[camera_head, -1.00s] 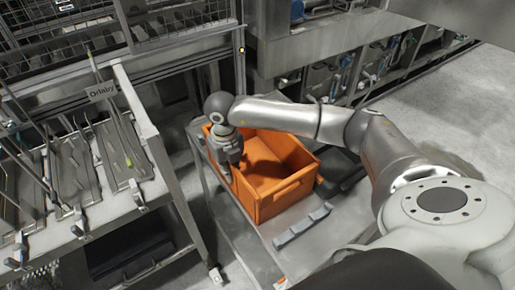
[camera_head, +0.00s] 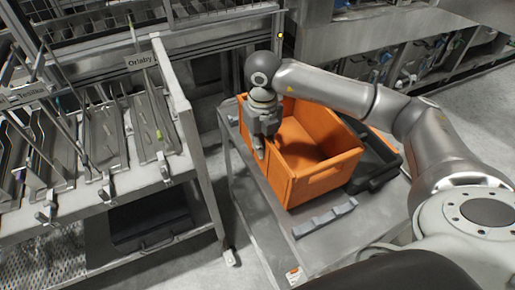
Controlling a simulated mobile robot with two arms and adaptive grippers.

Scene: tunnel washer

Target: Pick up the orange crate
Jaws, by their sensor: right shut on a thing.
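The orange crate (camera_head: 318,178) sits open and upright at the left side of a grey metal cart (camera_head: 262,243). It looks empty as far as I can see inside. My right gripper (camera_head: 260,150) points down at the crate's left wall and is shut on that wall. My right arm reaches in from the right and hides part of the crate's far rim. I cannot make out a gap between the crate and the cart top. My left gripper is not in view.
A black crate (camera_head: 385,163) stands right beside the orange one on the cart. A grey bracket (camera_head: 324,217) lies in front of it. A metal rack (camera_head: 105,195) with trays and tools stands on the left, a narrow floor gap (camera_head: 208,112) from the cart. Machinery lines the back.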

